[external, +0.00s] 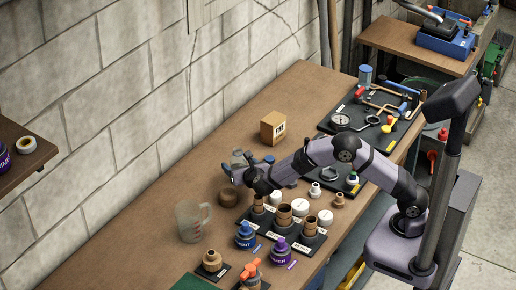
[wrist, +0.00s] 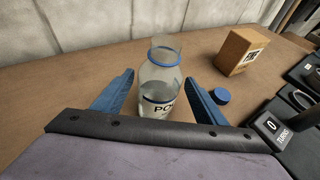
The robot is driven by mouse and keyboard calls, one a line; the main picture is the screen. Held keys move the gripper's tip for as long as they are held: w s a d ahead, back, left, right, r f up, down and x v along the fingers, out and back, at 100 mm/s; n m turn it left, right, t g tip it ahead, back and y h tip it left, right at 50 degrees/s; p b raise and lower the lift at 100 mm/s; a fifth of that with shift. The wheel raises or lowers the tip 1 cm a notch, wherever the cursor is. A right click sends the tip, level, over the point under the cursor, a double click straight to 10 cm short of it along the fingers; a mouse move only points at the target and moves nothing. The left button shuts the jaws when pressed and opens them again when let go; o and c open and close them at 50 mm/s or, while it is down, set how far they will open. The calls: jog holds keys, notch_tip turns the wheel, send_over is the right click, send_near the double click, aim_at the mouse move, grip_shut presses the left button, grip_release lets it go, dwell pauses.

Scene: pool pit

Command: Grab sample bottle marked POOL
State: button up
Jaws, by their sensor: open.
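The sample bottle (wrist: 158,82) is clear glass with a blue ring at its neck and a white label whose visible letters begin "PO". It stands upright and uncapped on the wooden bench in the wrist view. My gripper (wrist: 160,88) is open, with one blue finger on each side of the bottle, apart from it as far as I can see. The bottle's lower front is hidden behind my gripper body. In the external view, my gripper (external: 243,168) is low over the bench, and the bottle (external: 238,158) shows partly behind it. A blue cap (wrist: 221,96) lies right of the bottle.
A cardboard box marked FIRE or similar (wrist: 240,50) stands to the right of the bottle. Fittings racks (external: 290,238) and a black tool tray (external: 375,125) flank my arm.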

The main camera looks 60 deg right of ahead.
aim_at(235, 161)
jog(key=shift+p+x, duration=0.4)
jog(key=shift+x, duration=1.3)
jog(key=shift+a, duration=0.1)
jog(key=c, duration=1.2)
jog(key=shift+r, duration=0.25)
jog(key=shift+r+b, duration=0.5)
jog(key=shift+r, duration=4.3)
